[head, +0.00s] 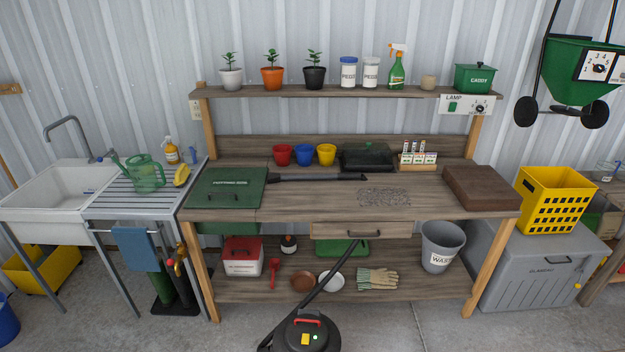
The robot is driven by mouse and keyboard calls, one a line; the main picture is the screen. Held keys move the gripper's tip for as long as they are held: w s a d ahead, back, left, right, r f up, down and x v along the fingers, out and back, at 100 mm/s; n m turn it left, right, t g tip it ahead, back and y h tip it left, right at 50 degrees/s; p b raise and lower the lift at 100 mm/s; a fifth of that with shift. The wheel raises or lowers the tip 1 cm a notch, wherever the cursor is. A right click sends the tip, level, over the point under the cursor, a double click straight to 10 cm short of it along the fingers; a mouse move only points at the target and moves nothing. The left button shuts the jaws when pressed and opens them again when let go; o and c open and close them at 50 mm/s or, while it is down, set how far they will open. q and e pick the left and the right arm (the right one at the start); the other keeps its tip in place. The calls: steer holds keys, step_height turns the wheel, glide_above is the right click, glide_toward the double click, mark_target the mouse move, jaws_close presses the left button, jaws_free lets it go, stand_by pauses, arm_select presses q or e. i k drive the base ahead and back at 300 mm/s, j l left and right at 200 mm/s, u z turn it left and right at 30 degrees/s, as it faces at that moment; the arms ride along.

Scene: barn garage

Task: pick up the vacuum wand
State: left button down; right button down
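The vacuum wand (318,178) is a dark, slim tube lying roughly level on the wooden potting bench, to the right of the green potting soil lid (228,187). A black hose (325,273) slants down across the front of the bench to a round black vacuum (305,334) with a red handle on the floor, cut off by the lower picture edge. How the hose joins the wand is hard to make out. Neither of my grippers is in view.
Behind the wand stand red, blue and yellow pots (304,155), a dark green-black box (367,158) and a test-tube rack (417,157). A gravel patch (384,197) lies to the right, then a brown block (482,187). The bench front (300,203) is mostly clear.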

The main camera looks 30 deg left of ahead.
mark_target(272, 178)
steer(key=i+l+u, duration=0.15)
steer(key=i, duration=0.3)
steer(key=i+u, duration=0.1)
steer(key=i, duration=0.3)
steer(key=i+l+u, duration=0.15)
steer(key=i, duration=0.25)
steer(key=i+l+u, duration=0.15)
steer(key=i+l, duration=0.15)
steer(key=i, duration=0.1)
